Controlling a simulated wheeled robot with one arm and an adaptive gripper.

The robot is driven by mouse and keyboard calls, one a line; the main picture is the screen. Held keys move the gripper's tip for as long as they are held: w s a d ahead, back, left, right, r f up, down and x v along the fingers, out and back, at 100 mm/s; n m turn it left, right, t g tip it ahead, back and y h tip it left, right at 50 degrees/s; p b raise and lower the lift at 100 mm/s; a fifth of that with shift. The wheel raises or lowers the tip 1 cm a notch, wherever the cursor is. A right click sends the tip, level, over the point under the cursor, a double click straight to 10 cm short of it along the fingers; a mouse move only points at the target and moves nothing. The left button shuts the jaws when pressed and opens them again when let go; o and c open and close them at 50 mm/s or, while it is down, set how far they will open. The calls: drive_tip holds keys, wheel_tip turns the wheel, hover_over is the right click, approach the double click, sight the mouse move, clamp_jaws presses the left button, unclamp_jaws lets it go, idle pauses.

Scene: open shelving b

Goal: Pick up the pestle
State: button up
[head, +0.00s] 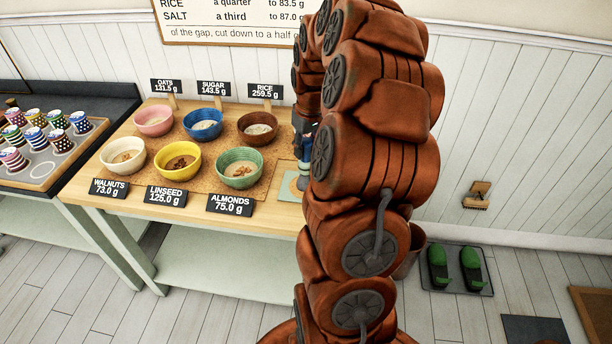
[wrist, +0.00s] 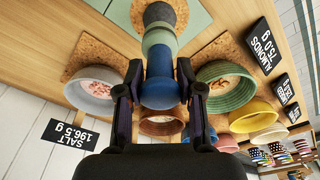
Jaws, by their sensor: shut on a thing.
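The pestle (wrist: 160,92) shows in the wrist view as a rounded piece with a blue near end, a green middle and a dark far end. My gripper (wrist: 159,76) is shut on it, with one dark finger on each side of the blue part. The far end is over a round cork piece on a pale green mat (wrist: 194,22); I cannot tell whether it touches. In the head view my arm hides most of the gripper, and only part of the pestle (head: 304,172) shows beside it, above the mat (head: 287,188).
Several bowls stand on cork on the wooden table, including a green almond bowl (head: 240,168) and a brown rice bowl (head: 258,128). Label cards, such as the almonds card (head: 230,204), stand along the edges. A pale bowl (wrist: 94,88) is left of the gripper in the wrist view.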

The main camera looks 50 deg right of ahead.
sight(305, 140)
drive_tip(key=c, duration=0.4)
drive_tip(key=shift+r, duration=0.1)
drive_tip(key=shift+r+b, duration=0.55)
drive_tip(key=shift+r, duration=1.15)
drive_tip(key=s+a+r+b, duration=0.1)
drive_tip(key=s+a+b, duration=0.3)
drive_tip(key=s+a, duration=0.5)
drive_tip(key=s, duration=0.3)
drive_tip(key=shift+s+a+r, duration=0.2)
drive_tip(key=shift+s+a, duration=0.1)
drive_tip(key=shift+s, duration=0.1)
